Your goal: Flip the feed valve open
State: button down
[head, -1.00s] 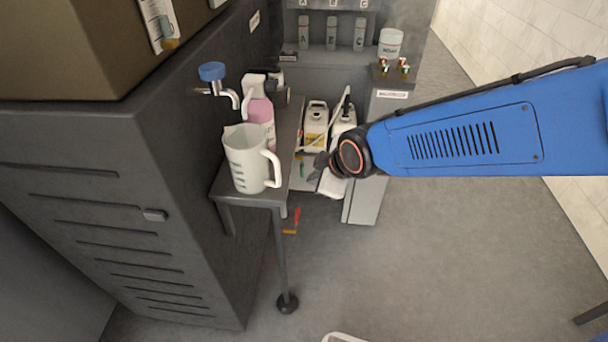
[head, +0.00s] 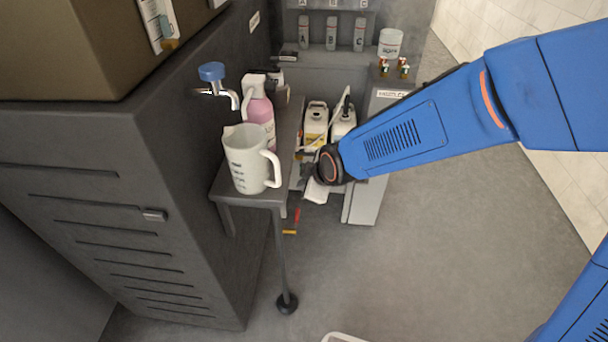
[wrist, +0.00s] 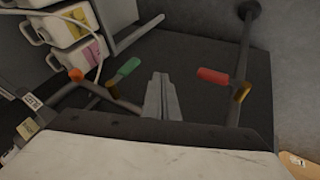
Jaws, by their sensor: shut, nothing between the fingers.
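In the wrist view my gripper (wrist: 161,97) is shut and empty, its fingers pointing between two lever handles. A red lever (wrist: 213,76) with a brass body (wrist: 240,91) is to its right, on a dark pipe. A green lever (wrist: 128,67) with a brass body (wrist: 113,90) is to its left. The fingers appear apart from both levers. No label shows which lever is the feed valve. In the head view the red lever (head: 297,215) shows below the small table.
The small table (head: 228,192) holds a measuring jug (head: 248,160) and a pink spray bottle (head: 259,112). A blue-topped tap (head: 212,72) is on the dark cabinet. Two white canisters (head: 315,120) stand behind. An orange knob (wrist: 75,75) is left of the green lever. Open floor lies right.

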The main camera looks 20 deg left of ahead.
jog(key=shift+w+a+f, duration=0.15)
jog(key=shift+w+a, duration=0.1)
jog(key=shift+w, duration=0.5)
jog(key=shift+w+a+f, duration=0.2)
jog(key=shift+w+a, duration=0.05)
jog(key=shift+w, duration=0.45)
jog(key=shift+w+a+f, duration=0.15)
jog(key=shift+w+a, duration=0.1)
jog(key=shift+w, duration=0.5)
